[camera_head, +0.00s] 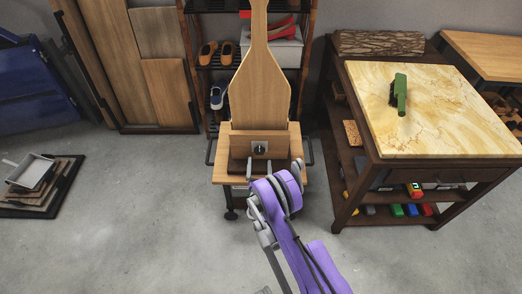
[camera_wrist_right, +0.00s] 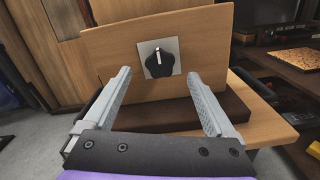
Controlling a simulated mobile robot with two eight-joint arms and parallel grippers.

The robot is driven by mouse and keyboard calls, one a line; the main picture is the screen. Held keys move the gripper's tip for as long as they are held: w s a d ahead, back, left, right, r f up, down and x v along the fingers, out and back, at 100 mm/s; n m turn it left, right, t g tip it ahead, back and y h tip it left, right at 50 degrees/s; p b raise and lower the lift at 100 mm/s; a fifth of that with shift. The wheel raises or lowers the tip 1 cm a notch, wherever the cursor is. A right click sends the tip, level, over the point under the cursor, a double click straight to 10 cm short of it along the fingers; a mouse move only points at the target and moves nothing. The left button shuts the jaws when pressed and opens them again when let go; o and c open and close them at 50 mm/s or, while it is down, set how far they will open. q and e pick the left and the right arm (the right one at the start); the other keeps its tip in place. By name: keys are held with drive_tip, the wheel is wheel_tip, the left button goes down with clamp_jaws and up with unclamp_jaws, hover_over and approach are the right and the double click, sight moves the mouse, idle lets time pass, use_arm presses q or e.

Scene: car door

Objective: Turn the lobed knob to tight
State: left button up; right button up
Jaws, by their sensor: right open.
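The lobed knob (camera_wrist_right: 159,62) is black with a white pointer mark and sits on a light square plate (camera_wrist_right: 146,46) on an upright wooden board (camera_wrist_right: 210,40). Its pointer stands about straight up. In the head view the knob (camera_head: 260,149) is small, facing me on the board above the wooden stand. My right gripper (camera_wrist_right: 162,80) is open, its two grey fingers pointing toward the board on either side of the knob's line, short of it and not touching. In the head view the right gripper (camera_head: 272,166) is in front of the board. My left gripper is not in view.
The board stands on a small wheeled wooden stand (camera_head: 226,172) with dark side handles. A marble-topped table (camera_head: 440,110) with a green tool (camera_head: 400,92) is on the right. A shoe rack stands behind. Grey floor in front is clear.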

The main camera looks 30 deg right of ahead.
sight(260, 152)
drive_tip(key=x, duration=0.6)
drive_tip(key=shift+w+d+f, duration=0.1)
drive_tip(key=shift+w+f, duration=0.05)
drive_tip(key=shift+f, duration=0.1)
drive_tip(key=shift+c, duration=0.2)
drive_tip(key=c, duration=1.3)
